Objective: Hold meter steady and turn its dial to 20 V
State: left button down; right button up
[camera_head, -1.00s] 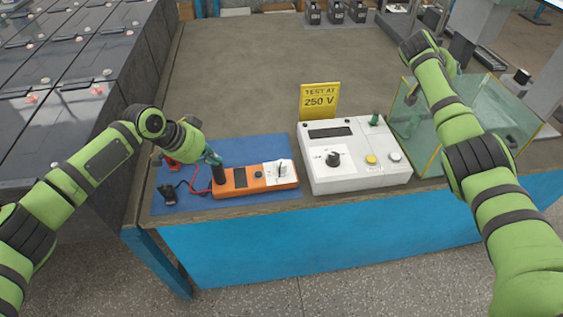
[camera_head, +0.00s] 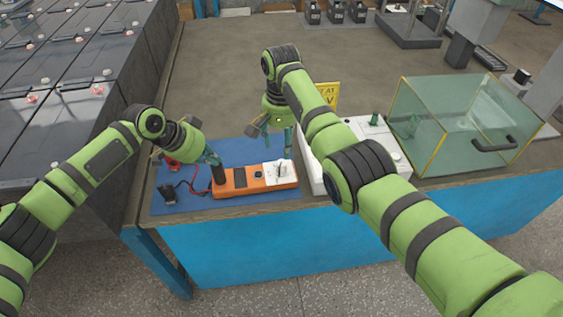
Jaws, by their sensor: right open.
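The orange meter (camera_head: 228,189) lies on a blue mat (camera_head: 180,205), with a dark upright handle (camera_head: 219,177) near its left end. Its dial (camera_head: 282,170) is on a white plate at the right end. My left gripper (camera_head: 213,160) is at the top of the handle and appears shut on it; one finger is largely hidden. My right gripper (camera_head: 272,143) is open and empty above and just behind the dial, not touching it. The dial's setting is too small to read.
A white instrument box (camera_head: 372,132) stands right of the meter, partly hidden by my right arm, with a yellow sign (camera_head: 329,92) behind. A glass case (camera_head: 460,120) is further right. Red and black leads (camera_head: 190,187) lie left of the meter.

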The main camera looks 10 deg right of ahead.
aim_at(282, 164)
notch_tip(282, 164, down, 8)
jog(key=shift+f, duration=0.2)
dwell(0.3)
jog(key=c, duration=1.1)
